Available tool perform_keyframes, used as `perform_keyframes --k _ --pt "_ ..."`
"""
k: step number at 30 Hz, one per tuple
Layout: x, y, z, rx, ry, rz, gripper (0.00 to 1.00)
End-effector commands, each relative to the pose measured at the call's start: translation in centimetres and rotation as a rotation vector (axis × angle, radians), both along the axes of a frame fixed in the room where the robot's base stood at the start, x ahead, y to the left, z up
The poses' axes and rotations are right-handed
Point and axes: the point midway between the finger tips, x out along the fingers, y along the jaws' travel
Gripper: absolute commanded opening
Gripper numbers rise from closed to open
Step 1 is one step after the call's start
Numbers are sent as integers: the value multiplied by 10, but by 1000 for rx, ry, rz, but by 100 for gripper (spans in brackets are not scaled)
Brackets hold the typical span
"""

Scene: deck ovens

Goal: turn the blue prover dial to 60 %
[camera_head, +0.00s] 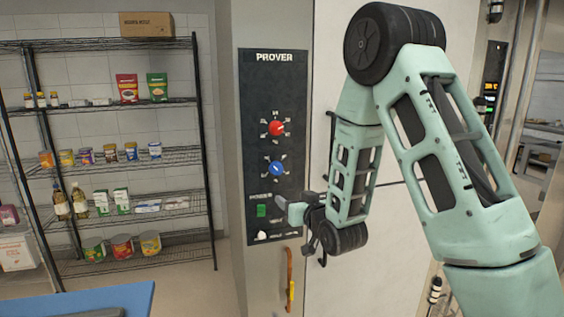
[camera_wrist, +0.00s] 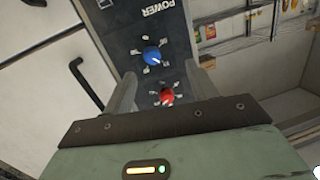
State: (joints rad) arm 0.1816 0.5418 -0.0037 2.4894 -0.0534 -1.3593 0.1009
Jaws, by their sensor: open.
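The blue prover dial (camera_head: 276,168) is on the dark PROVER panel (camera_head: 258,100), below the red dial (camera_head: 277,128). Its white pointer mark shows, but the scale figures are too small to read. In the wrist view the blue dial (camera_wrist: 152,56) and red dial (camera_wrist: 167,97) appear upside down, with the blue one farther up the picture. My gripper (camera_head: 281,207) is in front of the panel, below the blue dial in the head view. Its two fingers (camera_wrist: 162,88) are apart in the wrist view with nothing held between them. I see no contact with the blue dial.
A green power switch (camera_head: 262,211) and a white knob (camera_head: 262,236) are low on the panel. An orange-yellow handled tool (camera_head: 290,280) hangs below. A black door handle (camera_wrist: 87,84) is beside the panel. A stocked wire shelf (camera_head: 110,160) stands at left.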

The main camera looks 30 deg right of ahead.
Motion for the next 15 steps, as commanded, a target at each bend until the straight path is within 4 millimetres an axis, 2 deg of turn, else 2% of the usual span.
perform_keyframes --k 1,3,8,11,15 --pt "-1 -12 10 -8 -34 -20 58" --pt "-3 -22 16 -16 -70 -35 58" --pt "2 -29 20 -22 -100 -46 58" --pt "14 -31 22 -22 -101 -45 58" --pt "40 -35 23 -22 -101 -44 58"
